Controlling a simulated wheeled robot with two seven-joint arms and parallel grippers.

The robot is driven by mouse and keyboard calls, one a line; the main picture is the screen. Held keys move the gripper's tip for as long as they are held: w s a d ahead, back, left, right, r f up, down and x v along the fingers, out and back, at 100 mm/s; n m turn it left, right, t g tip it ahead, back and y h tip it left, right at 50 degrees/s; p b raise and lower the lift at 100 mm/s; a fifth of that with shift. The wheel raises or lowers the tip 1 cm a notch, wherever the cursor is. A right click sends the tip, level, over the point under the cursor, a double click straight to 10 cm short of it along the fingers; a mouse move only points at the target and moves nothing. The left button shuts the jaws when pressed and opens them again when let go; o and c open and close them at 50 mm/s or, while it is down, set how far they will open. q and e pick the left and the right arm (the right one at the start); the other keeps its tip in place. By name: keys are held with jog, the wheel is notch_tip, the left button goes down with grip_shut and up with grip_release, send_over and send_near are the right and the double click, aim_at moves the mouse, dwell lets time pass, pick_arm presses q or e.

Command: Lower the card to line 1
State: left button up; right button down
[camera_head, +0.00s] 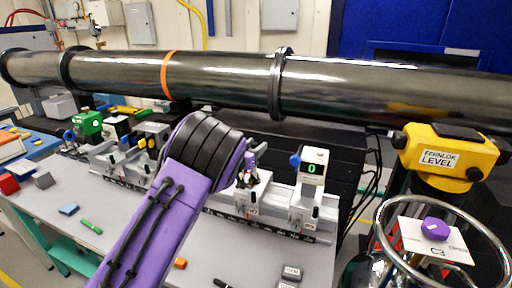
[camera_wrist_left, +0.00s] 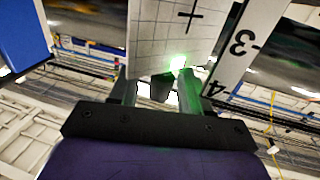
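The card (camera_wrist_left: 172,35), white with a grid and a black cross, fills the top middle of the left wrist view. A white scale strip (camera_wrist_left: 236,55) with the numbers 3 and 4 stands tilted beside it on the right. My left gripper (camera_wrist_left: 157,80) has its fingers at the card's lower edge, one on each side of a dark tab; I cannot tell whether they press on it. A bright green light spot shows at the card's lower edge by the right finger. In the head view my left gripper (camera_head: 251,160) is at the bench rail, partly behind my purple arm. My right gripper is not in view.
A long dark pipe (camera_head: 220,75) crosses above the bench. A stage (camera_head: 307,200) with a green 0 display stands right of my gripper on the rail. A yellow level (camera_head: 450,155) and a metal ring (camera_head: 496,220) are at right. Small blocks lie on the grey bench (camera_head: 240,262).

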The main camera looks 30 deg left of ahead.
pick_arm(q)
jog(key=shift+s, duration=0.25)
jog(key=s+b, duration=0.4)
jog(key=s, duration=0.6)
jog(key=shift+d, duration=0.2)
